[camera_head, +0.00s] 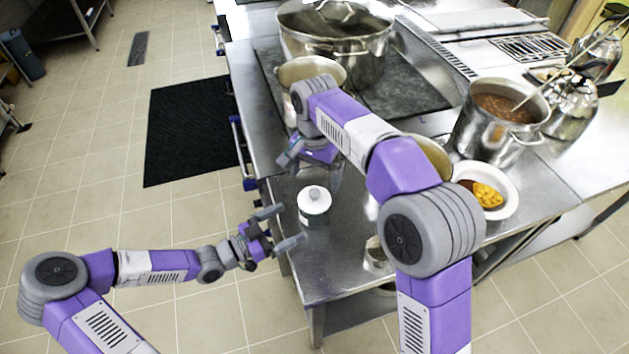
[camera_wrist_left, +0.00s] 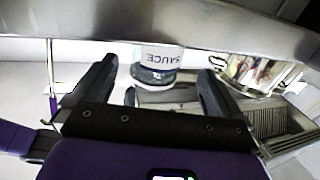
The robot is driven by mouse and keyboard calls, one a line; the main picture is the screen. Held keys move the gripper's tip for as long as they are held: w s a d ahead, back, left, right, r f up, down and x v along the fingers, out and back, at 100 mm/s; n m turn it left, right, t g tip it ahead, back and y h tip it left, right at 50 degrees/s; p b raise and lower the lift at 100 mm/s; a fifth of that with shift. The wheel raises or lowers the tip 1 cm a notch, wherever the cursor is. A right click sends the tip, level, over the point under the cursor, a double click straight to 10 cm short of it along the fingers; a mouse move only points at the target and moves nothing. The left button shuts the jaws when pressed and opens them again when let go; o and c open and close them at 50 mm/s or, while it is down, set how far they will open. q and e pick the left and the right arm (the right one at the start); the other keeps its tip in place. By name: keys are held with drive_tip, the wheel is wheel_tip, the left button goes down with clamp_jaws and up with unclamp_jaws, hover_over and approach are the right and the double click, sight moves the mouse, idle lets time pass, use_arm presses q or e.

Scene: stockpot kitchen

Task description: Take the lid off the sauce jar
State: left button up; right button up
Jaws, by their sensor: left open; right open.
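The sauce jar (camera_head: 314,216) stands upright on the steel counter near its left edge. Its round white lid (camera_head: 314,194) with a small knob is on top. My left gripper (camera_head: 281,228) is open just left of the jar, its fingers pointing at it. In the left wrist view, the jar (camera_wrist_left: 160,56) with its "SAUCE" label appears upside down, between and beyond the open fingers (camera_wrist_left: 158,72); I see no contact. My right gripper (camera_head: 313,168) is open and empty above the counter, behind the jar in the head view, partly hidden by its own arm.
A small metal container (camera_head: 377,254) stands right of the jar near the front. A white bowl (camera_head: 512,196) with food and a stew pot (camera_head: 486,138) stand further right. A saucepan (camera_head: 311,70) and a lidded stockpot (camera_head: 352,62) sit at the back. Clear counter lies around the jar.

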sight(301, 216)
use_arm(q)
drive_tip(key=shift+w+d+r, duration=0.1)
drive_tip(key=shift+d, duration=0.05)
use_arm(e)
drive_tip(key=shift+r, duration=0.2)
use_arm(q)
drive_tip(key=shift+d+r, duration=0.1)
drive_tip(key=shift+d, duration=0.15)
use_arm(e)
drive_tip(key=shift+s+a, duration=0.1)
use_arm(q)
drive_tip(key=x, duration=0.6)
drive_tip(key=shift+w+d, duration=0.15)
drive_tip(key=shift+d, duration=0.15)
use_arm(e)
drive_tip(key=shift+s, duration=0.1)
use_arm(q)
drive_tip(key=shift+c, duration=0.2)
